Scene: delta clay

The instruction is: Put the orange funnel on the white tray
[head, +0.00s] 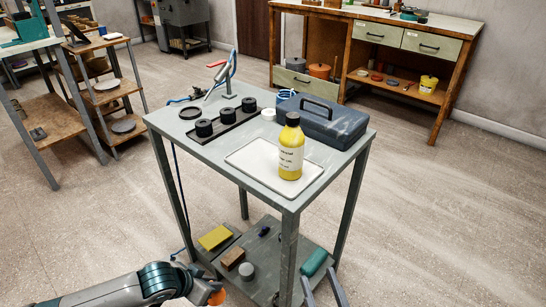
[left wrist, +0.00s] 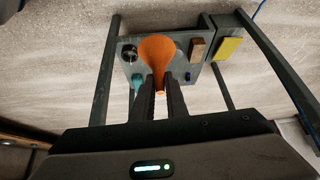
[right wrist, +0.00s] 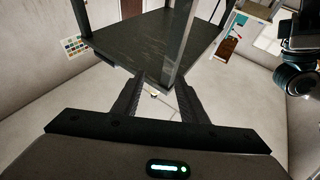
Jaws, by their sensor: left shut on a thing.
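The orange funnel (left wrist: 157,50) is held between the fingers of my left gripper (left wrist: 161,84) in the left wrist view. Its wide mouth points away from the wrist. In the head view a small part of the funnel (head: 217,296) shows at the bottom edge, beside the cart's lower shelf. The white tray (head: 250,163) lies on the cart's top, at its near right. A yellow bottle (head: 291,150) stands upright on the tray's right part. My right gripper (head: 321,287) is open and empty, low by the cart's near right leg. It also shows open in the right wrist view (right wrist: 156,88).
The grey cart top (head: 210,150) also holds a blue toolbox (head: 325,122), a dark rack with black cylinders (head: 228,116) and a red-handled clamp (head: 222,80). The lower shelf (head: 262,260) carries a yellow block (head: 215,237) and other small items. Cart legs stand close to both grippers.

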